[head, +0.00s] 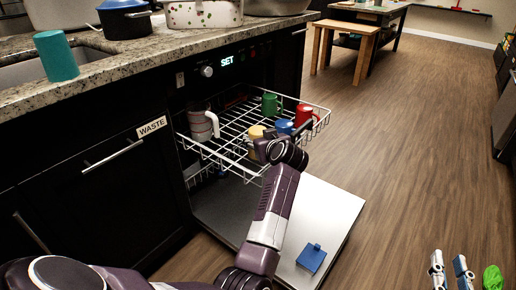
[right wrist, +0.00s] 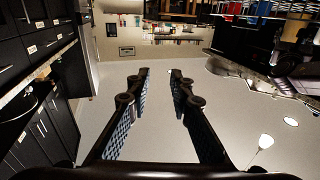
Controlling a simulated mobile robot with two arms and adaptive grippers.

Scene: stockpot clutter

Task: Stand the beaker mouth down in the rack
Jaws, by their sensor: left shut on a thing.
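A teal handleless beaker (head: 56,56) stands on the stone counter beside the sink; I cannot tell which end is its mouth. The white wire rack (head: 228,133) is pulled out of the dishwasher. My left gripper (head: 288,134) is over the rack's right part. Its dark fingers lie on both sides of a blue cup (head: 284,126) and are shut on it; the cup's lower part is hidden. My right gripper (head: 450,268) is low at the right of the head view, fingers pointing up. In the right wrist view its fingers (right wrist: 160,85) are apart, with nothing between them.
The rack also holds a grey-and-red mug (head: 202,125), a green mug (head: 270,104), a yellow mug (head: 256,134) and a red mug (head: 303,114). Pots (head: 124,19) stand farther back on the counter.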

